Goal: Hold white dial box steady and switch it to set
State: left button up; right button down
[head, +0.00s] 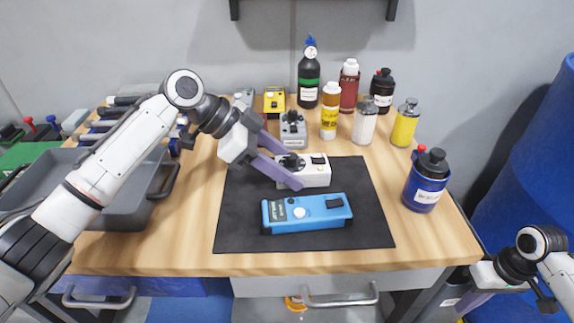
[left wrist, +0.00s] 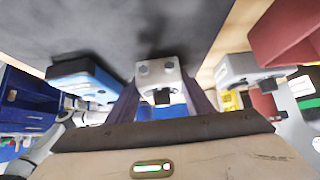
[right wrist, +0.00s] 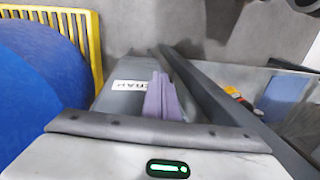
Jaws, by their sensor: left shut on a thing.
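The left wrist view shows the white box (left wrist: 158,72) between the purple fingers. The dial's setting is too small to read. My right gripper (head: 474,301) is low at the right, off the table and away from the box. Its fingers (right wrist: 163,97) are together and empty in the right wrist view.
A blue device (head: 310,213) lies on the mat just in front of the white box. A grey dial box (head: 293,130) and a yellow box (head: 274,101) stand behind. Several bottles stand back right, a blue bottle (head: 427,180) at right. A grey tray (head: 110,205) is left.

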pick_arm(q)
jog(key=shift+r, duration=0.1)
pick_arm(e)
jog(key=w+r+n+t, duration=0.1)
jog(key=w+r, duration=0.6)
jog(key=r, duration=0.4)
jog(key=w+r+n+t, duration=0.1)
jog(key=w+r, duration=0.5)
jog(key=r, duration=0.5)
notch_tip(320, 180, up, 16)
jog(key=n+y, duration=0.2)
jog(key=n, duration=0.8)
send_over(305, 160)
jog(key=s+d, duration=0.1)
jog(key=d, duration=0.1)
jog(key=shift+f, duration=2.9)
jog(key=shift+f, duration=0.1)
